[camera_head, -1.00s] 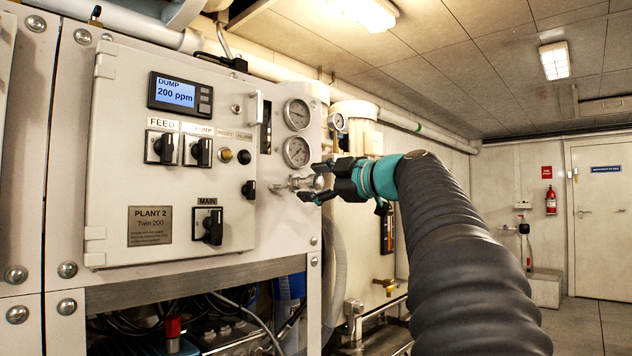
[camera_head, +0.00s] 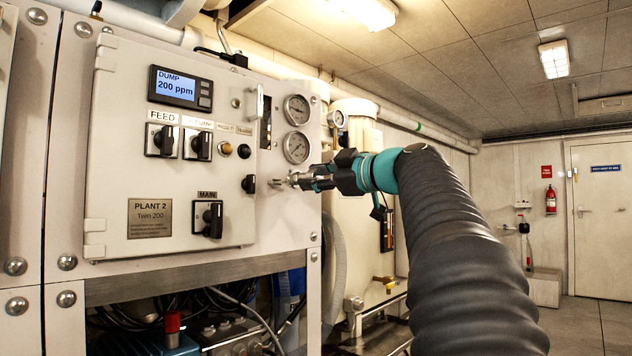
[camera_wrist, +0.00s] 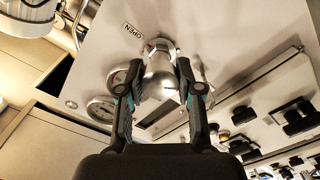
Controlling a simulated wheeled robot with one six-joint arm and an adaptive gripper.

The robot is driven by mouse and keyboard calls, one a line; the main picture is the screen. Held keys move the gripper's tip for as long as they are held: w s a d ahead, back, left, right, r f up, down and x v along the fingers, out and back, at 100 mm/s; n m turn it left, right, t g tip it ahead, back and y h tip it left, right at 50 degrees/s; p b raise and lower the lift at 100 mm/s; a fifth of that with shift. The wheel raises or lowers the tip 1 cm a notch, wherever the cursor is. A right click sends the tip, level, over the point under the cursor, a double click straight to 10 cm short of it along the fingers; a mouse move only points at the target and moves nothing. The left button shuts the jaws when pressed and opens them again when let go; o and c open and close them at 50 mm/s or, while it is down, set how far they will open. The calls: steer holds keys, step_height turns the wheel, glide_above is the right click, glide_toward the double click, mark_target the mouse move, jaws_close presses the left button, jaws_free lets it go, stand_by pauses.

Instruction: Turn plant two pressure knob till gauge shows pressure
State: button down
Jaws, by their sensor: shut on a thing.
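The silver pressure knob (camera_wrist: 160,75) sticks out from the right part of the Plant 2 panel, below two round gauges. In the wrist view my gripper (camera_wrist: 160,98) has one finger on each side of the knob and is shut on it. In the head view my gripper (camera_head: 300,180) reaches the knob from the right and covers part of it. The upper gauge (camera_head: 297,109) and lower gauge (camera_head: 297,147) show clearly, but their needles are too small to read surely. An "OPEN" label (camera_wrist: 133,31) is beside the knob.
The control box (camera_head: 115,150) left of the knob carries several black switches and a display (camera_head: 180,87) reading "DUMP 200 ppm". A white housing (camera_head: 355,125) with pipes stands behind my gripper.

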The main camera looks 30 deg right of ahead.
steer(key=m, duration=0.3)
steer(key=shift+m+b, duration=0.3)
steer(key=shift+m, duration=0.1)
steer(key=m, duration=0.3)
steer(key=shift+m, duration=0.3)
steer(key=m, duration=0.3)
steer(key=shift+m, duration=0.4)
steer(key=m+p, duration=0.1)
steer(key=m, duration=0.3)
steer(key=shift+r, duration=0.1)
steer(key=m+p, duration=0.1)
steer(key=m, duration=0.7)
steer(key=shift+m, duration=0.3)
steer(key=m, duration=0.3)
steer(key=shift+m, duration=2.1)
